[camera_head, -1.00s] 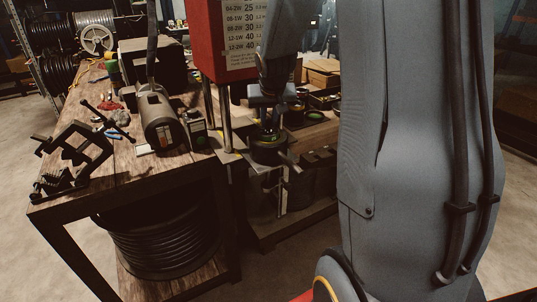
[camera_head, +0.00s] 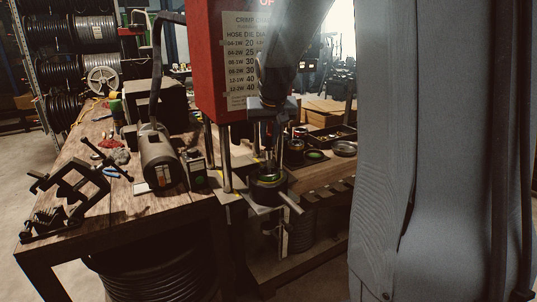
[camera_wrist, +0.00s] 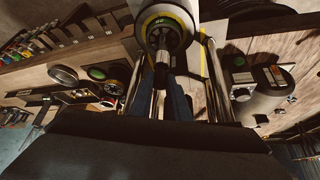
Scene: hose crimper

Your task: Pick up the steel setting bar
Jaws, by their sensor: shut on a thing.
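The steel setting bar shows as a short grey metal piece (camera_wrist: 163,61) between the fingertips of my gripper (camera_wrist: 166,78) in the wrist view. Whether the bar's end touches the die is unclear. In the head view my gripper (camera_head: 270,150) points down at the black round die (camera_head: 267,187) of the red crimper (camera_head: 213,70). A pale rod (camera_head: 290,202) sticks out from the die toward the lower right. The fingers partly hide the bar.
Steel posts (camera_head: 225,158) stand beside the gripper. A dark grey machine with a hose (camera_head: 160,160) and a black clamp frame (camera_head: 75,195) sit on the wooden bench at left. Die rings and trays (camera_head: 330,138) lie to the right.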

